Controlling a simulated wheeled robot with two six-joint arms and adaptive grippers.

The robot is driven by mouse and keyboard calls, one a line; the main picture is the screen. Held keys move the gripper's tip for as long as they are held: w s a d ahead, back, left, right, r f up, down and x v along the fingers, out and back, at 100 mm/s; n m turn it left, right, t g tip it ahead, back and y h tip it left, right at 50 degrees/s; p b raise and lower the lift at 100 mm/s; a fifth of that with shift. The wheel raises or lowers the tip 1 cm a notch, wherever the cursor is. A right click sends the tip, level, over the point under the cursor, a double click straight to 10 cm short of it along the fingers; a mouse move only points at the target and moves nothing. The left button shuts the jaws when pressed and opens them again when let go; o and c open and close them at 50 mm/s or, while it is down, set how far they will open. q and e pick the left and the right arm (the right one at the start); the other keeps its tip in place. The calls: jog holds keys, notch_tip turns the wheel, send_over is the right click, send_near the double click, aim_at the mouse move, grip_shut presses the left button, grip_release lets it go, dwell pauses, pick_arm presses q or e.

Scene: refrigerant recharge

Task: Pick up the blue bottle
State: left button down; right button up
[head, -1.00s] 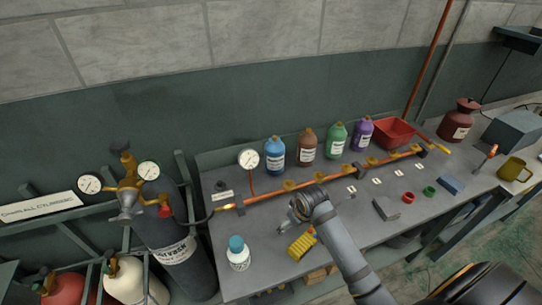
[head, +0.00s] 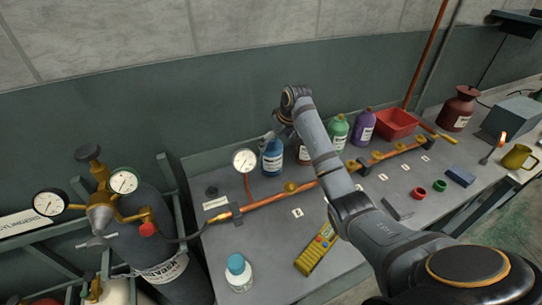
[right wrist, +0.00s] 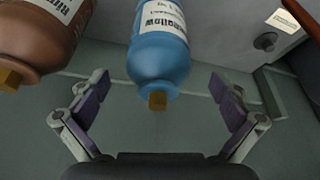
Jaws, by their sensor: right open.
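The blue bottle (head: 272,158) stands upright on the bench by the back wall, with a white label. In the right wrist view the blue bottle (right wrist: 160,50) appears upside down, its yellowish cap pointing toward the palm. My right gripper (head: 270,138) is at the bottle's top, partly hiding its neck. In the wrist view the right gripper (right wrist: 158,82) is open, with one purple-padded finger on each side of the bottle and gaps between. Nothing is held. My left gripper is not in view.
A brown bottle (right wrist: 38,38) stands close beside the blue one. Green (head: 337,132) and purple bottles (head: 362,126) stand farther right. A gauge (head: 244,161) and a copper manifold pipe (head: 270,205) lie close to the blue bottle.

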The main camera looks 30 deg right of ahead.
jog(key=shift+w+f, duration=0.3)
jog(key=shift+f, duration=0.35)
jog(key=p+x, duration=0.1)
jog(key=x, duration=0.3)
jog(key=shift+w+f, duration=0.2)
jog(key=shift+f, duration=0.15)
jog(key=shift+s+r, duration=0.1)
jog(key=c, duration=1.8)
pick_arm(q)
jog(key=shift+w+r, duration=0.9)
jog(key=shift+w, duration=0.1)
pick_arm(e)
jog(key=shift+r, duration=0.1)
